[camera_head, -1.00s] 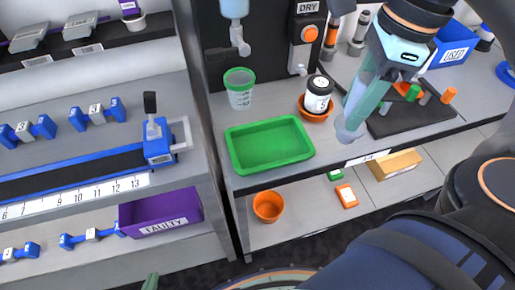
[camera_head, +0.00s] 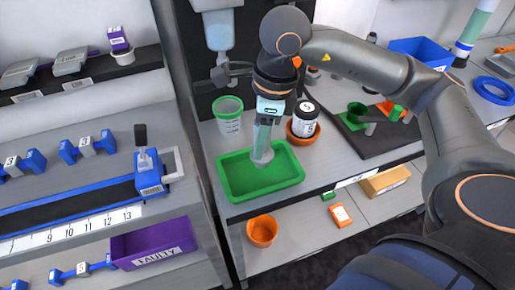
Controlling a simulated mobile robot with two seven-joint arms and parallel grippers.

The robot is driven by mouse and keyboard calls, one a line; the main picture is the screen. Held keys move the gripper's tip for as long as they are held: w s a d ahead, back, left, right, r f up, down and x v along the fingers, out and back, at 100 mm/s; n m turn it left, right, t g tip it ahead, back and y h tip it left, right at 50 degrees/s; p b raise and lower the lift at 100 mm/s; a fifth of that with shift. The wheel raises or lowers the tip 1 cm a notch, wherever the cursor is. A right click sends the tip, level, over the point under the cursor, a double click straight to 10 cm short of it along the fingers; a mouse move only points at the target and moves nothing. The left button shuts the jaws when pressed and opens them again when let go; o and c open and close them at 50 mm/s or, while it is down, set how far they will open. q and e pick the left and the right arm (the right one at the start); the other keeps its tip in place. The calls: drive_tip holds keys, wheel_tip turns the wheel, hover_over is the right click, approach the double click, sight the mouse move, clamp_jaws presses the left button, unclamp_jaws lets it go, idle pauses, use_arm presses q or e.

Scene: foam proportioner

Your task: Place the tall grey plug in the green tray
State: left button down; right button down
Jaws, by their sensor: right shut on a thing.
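The green tray (camera_head: 240,183) lies near the front edge of the upper shelf. My right gripper (camera_head: 264,150) points down over the tray's back right part. It is shut on a light grey piece, which looks like the tall grey plug (camera_head: 262,158). The fingers hide most of the plug, and only its low end shows, within the tray's outline. I cannot tell whether it touches the tray floor. The rest of the tray looks empty. My left gripper is not in view.
A green-rimmed cup (camera_head: 228,125) stands behind the tray. A black-and-white jar (camera_head: 305,115) sits in an orange dish close to the right of my gripper. A dark mat (camera_head: 385,140) with small parts lies further right. An orange cup (camera_head: 262,231) stands on the lower shelf.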

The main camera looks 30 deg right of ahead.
drive_tip(key=shift+w+a+f, duration=0.1)
drive_tip(key=shift+w+f, duration=0.05)
drive_tip(key=shift+f, duration=0.8)
drive_tip(key=shift+w+f, duration=0.1)
drive_tip(key=shift+f, duration=0.85)
drive_tip(key=shift+f, duration=0.25)
drive_tip(key=shift+c, duration=2.4)
unclamp_jaws()
drive_tip(key=shift+r, duration=0.1)
drive_tip(key=r, duration=0.4)
drive_tip(key=d+r, duration=0.1)
drive_tip(key=r, duration=0.3)
drive_tip(key=s+r+p, duration=0.1)
drive_tip(key=r, duration=0.3)
drive_tip(key=shift+d+r, duration=0.15)
drive_tip(key=shift+d, duration=0.05)
